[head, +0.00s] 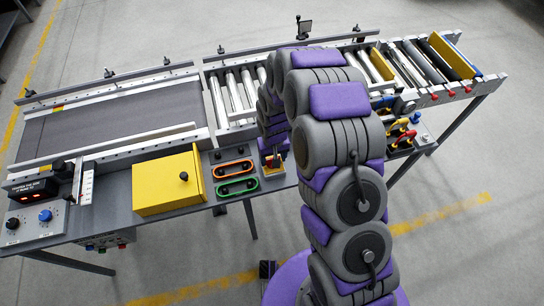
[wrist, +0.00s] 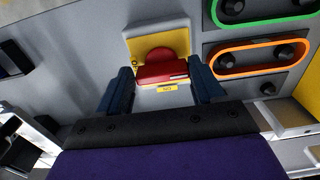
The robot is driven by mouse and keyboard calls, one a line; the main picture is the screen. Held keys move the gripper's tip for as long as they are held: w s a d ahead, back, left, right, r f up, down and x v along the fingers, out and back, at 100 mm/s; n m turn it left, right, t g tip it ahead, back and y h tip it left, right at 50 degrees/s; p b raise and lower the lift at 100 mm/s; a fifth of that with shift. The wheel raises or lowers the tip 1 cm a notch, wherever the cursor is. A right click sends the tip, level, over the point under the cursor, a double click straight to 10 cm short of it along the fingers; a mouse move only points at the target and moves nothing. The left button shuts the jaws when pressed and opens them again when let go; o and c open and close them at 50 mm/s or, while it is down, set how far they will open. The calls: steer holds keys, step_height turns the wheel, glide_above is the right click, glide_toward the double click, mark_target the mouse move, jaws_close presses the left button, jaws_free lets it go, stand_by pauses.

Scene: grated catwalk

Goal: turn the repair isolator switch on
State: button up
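The isolator switch is a red rotary handle (wrist: 164,70) on a yellow plate (wrist: 143,45), in the upper middle of the wrist view. Its handle bar lies nearly level in that view, with a small yellow label below. In the head view a yellow and red corner of the switch (head: 268,160) shows beside my arm. My gripper (wrist: 163,88) has its two dark blue fingers apart, one on each side of the red handle. They look very close to its ends; I cannot tell whether they touch it. In the head view my arm partly hides the gripper.
An orange-rimmed slot (head: 234,170) and a green-rimmed slot (head: 237,187) with black knobs lie beside the switch. A yellow box (head: 168,183) stands further left. A belt conveyor (head: 115,120) and rollers run behind the panel. Red and yellow handles (head: 401,137) stand right of my arm.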

steer(key=shift+d, duration=0.15)
steer(key=shift+c, duration=0.8)
steer(key=shift+a, duration=0.3)
steer(key=c, duration=0.3)
steer(key=shift+c, duration=0.2)
steer(key=m+p, duration=0.2)
steer(key=m, duration=0.1)
steer(key=shift+r, duration=0.15)
steer(key=m+p, duration=0.3)
steer(key=m, duration=0.1)
steer(key=shift+w, duration=0.1)
steer(key=m+p, duration=0.3)
steer(key=m, duration=0.2)
steer(key=shift+m, duration=0.4)
steer(key=shift+m+p, duration=0.6)
steer(key=shift+m, duration=2)
steer(key=shift+w, duration=0.1)
